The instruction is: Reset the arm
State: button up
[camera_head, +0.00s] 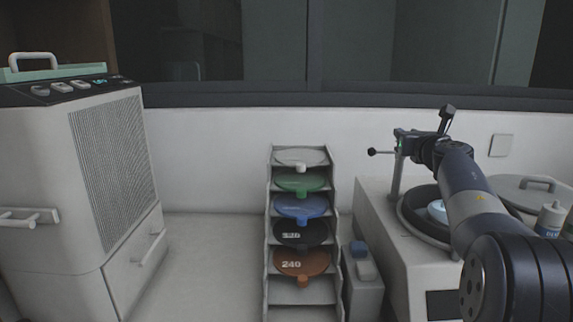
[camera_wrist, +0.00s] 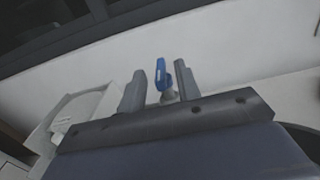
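In the wrist view my gripper (camera_wrist: 159,68) has its two grey fingers spread well apart. A small blue part (camera_wrist: 160,74) with a grey base shows in the gap between them, clear of both fingers in the picture. I cannot tell how far beyond the fingers it is. In the head view my arm (camera_head: 466,190) reaches from the lower right up and away, above the round bowl of a bench machine (camera_head: 378,215). Its far end is beside the machine's upright post (camera_head: 395,180). The fingers are hard to make out there.
A rack (camera_head: 270,235) of several coloured discs stands in the middle. A small grey box (camera_head: 362,290) is beside it. A large white cabinet machine (camera_head: 85,200) is at the left. A bottle (camera_head: 550,218) and a handled lid (camera_head: 535,190) are at the right. Counter between cabinet and rack is clear.

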jog(key=s+b, duration=0.2)
jog(key=s, duration=0.6)
jog(key=w+p, duration=0.3)
jog(key=w, duration=0.7)
jog(key=shift+w+p, duration=0.35)
jog(key=shift+w, duration=0.05)
jog(key=shift+w+h, duration=0.2)
jog(key=shift+h, duration=0.2)
jog(key=shift+s+a+r+m+h+p, duration=0.1)
jog(key=shift+s+m+h+p, duration=0.05)
jog(key=shift+m+h+p, duration=0.45)
jog(key=m+h+p, duration=0.2)
jog(key=h, duration=0.1)
jog(key=m+g+h+p, duration=0.1)
jog(key=h+p, duration=0.1)
jog(key=p, duration=0.1)
jog(key=shift+m+g+h, duration=0.3)
jog(key=shift+m+h, duration=0.1)
jog(key=shift+m+g+h+p, duration=0.5)
jog(key=shift+m+h+p, duration=0.2)
jog(key=shift+h+p, duration=0.25)
